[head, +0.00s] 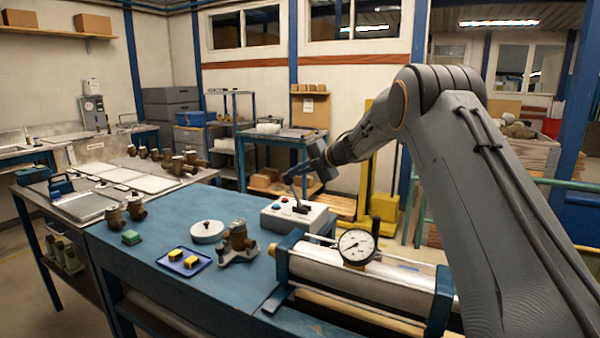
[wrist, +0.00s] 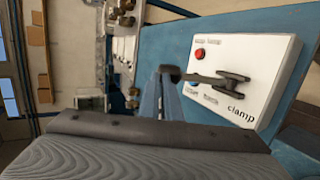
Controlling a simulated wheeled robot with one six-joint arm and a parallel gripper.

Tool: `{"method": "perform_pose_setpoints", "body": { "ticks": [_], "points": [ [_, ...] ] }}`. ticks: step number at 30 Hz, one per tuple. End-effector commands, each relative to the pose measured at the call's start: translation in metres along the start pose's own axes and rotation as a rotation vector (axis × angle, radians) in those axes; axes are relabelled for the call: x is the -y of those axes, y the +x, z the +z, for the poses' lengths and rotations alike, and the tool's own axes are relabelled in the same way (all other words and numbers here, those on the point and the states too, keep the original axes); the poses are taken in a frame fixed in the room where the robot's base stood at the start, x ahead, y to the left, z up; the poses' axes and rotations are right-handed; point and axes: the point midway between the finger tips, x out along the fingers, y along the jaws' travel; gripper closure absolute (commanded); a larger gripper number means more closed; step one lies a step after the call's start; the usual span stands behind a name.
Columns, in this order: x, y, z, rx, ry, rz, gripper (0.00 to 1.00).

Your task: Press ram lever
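A white control box (head: 312,218) stands on the blue bench, with a red button, a blue button and a dark lever (head: 291,190) on its top. In the wrist view the box (wrist: 270,52) shows a red button (wrist: 199,54), a dark lever (wrist: 205,77) with a round black knob, and the word "clamp". The other labels are too blurred to read, so I cannot tell which lever is the ram lever. My gripper (head: 314,168) is above the box, close to the lever's upper end. Its narrow fingers (wrist: 166,92) appear by the knob; contact is unclear.
A cylinder with a dial gauge (head: 356,246) lies in front of the box. A brass meter (head: 238,240), a white disc (head: 207,231) and a blue tray (head: 170,264) with yellow blocks are to its left. The bench (head: 135,275) has free room at the front left.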

Motion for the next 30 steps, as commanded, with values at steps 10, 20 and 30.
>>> {"method": "perform_pose_setpoints", "body": {
  "ticks": [10,20,30],
  "points": [
    [-0.002,0.005,-0.004,-0.003,-0.001,0.002,1.00],
    [-0.011,-0.021,-0.001,-0.002,0.000,0.005,1.00],
    [-0.020,-0.087,0.006,0.006,0.000,0.005,1.00]
  ]
}}
